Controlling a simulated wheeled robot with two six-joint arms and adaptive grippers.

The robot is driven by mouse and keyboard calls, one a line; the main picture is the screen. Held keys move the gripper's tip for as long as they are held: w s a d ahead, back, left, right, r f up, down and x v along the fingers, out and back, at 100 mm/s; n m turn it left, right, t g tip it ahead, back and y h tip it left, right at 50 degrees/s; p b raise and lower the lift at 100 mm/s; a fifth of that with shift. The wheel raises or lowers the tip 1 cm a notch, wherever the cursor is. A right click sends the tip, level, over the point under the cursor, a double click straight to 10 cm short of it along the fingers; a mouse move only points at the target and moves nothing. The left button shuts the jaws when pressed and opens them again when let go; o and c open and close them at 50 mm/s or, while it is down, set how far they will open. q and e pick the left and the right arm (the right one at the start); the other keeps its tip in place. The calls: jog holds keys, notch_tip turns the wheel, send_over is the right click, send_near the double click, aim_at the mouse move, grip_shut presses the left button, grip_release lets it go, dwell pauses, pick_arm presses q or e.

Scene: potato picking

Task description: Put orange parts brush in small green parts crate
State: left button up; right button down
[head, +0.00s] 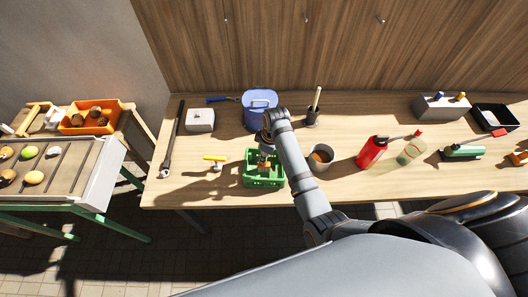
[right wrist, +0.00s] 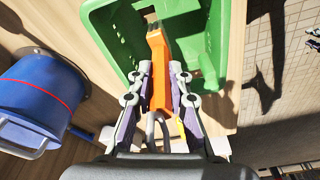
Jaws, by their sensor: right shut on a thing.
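The small green parts crate (head: 264,184) stands on the workbench near its front edge; it fills the top of the right wrist view (right wrist: 105,45). My right gripper (head: 265,157) points down over the crate. In the right wrist view my right gripper (right wrist: 160,75) is shut on the orange parts brush (right wrist: 158,60). The brush lies lengthwise between the fingers, its far end within the crate's outline. Whether it touches the crate floor I cannot tell. In the head view the arm and gripper hide most of the brush. My left gripper is not in view.
A red bottle (head: 371,153) stands further right. The bench front edge is close.

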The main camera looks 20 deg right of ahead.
jog(key=c, duration=1.7)
grip_release()
jog(key=shift+s+f, duration=0.1)
jog(key=shift+s, duration=0.15)
jog(key=shift+o, duration=1.4)
jog(key=shift+s+r, duration=0.2)
jog(key=shift+s, duration=0.1)
jog(key=shift+o, duration=0.8)
jog(key=shift+s+d, duration=0.1)
jog(key=shift+s, duration=0.05)
jog(key=shift+w+r, duration=0.15)
jog(key=shift+w, duration=0.1)
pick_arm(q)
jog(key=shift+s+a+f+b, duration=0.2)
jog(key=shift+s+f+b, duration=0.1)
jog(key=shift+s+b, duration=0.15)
pick_arm(e)
notch_tip(320, 180, up, 12)
jog(key=s+d, duration=0.1)
jog(key=shift+s+d, duration=0.15)
jog(key=shift+s, duration=0.1)
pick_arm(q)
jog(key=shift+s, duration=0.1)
